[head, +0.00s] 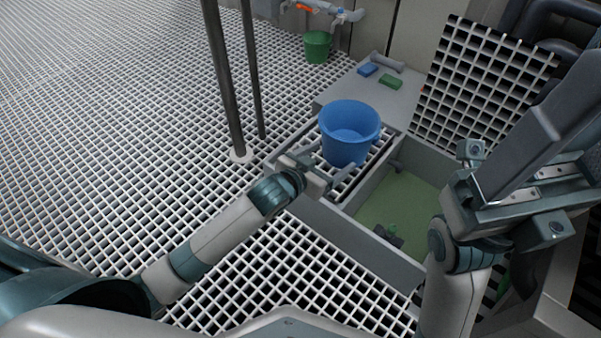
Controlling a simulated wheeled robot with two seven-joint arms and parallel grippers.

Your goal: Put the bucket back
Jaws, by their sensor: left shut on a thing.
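A blue bucket (346,150), upright and with no contents that I can make out, is at the grating strip beside the open pit. I cannot tell whether its base rests on the strip or is slightly above it. My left gripper (332,176) reaches in from the lower left and is shut on the bucket's near lower side. A smaller green bucket (317,48) stands on the floor grating at the back, below a pipe with an orange handle. My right gripper (530,185) is large in the right foreground, beside a grey slab-like part; its fingertips cannot be made out.
The open pit (405,200) has a green bottom with a small dark object (388,234) in it. A raised grating panel (480,85) stands behind it. Blue (367,70) and green (391,82) blocks lie on a grey ledge. Two dark poles (224,80) rise left of the bucket. The left floor is clear.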

